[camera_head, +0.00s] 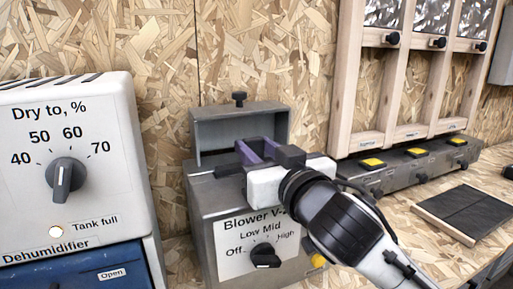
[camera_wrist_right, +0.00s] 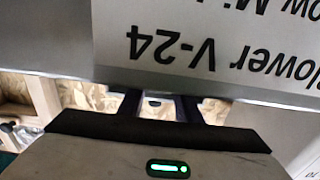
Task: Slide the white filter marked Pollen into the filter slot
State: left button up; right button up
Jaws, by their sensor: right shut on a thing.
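My right gripper (camera_head: 254,150) reaches in from the right, low over the top of the grey Blower V-24 box (camera_head: 205,222), with its purple fingers in front of the raised lid (camera_head: 220,128). It is shut on a small pale piece (camera_wrist_right: 155,103) between the fingers in the right wrist view, apparently part of the filter. Most of that piece is hidden, and no Pollen mark is readable. The gripper body hides the slot opening, so I cannot tell how deep the filter sits. My left gripper is not in view.
A white dehumidifier (camera_head: 100,120) stands close at the left. At the right are a wooden rack (camera_head: 343,80) with knobs, a grey rail (camera_head: 395,172) with yellow buttons, and a dark panel (camera_head: 468,212) on the bench. The blower's dial (camera_head: 265,255) is below the gripper.

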jog(key=o, duration=1)
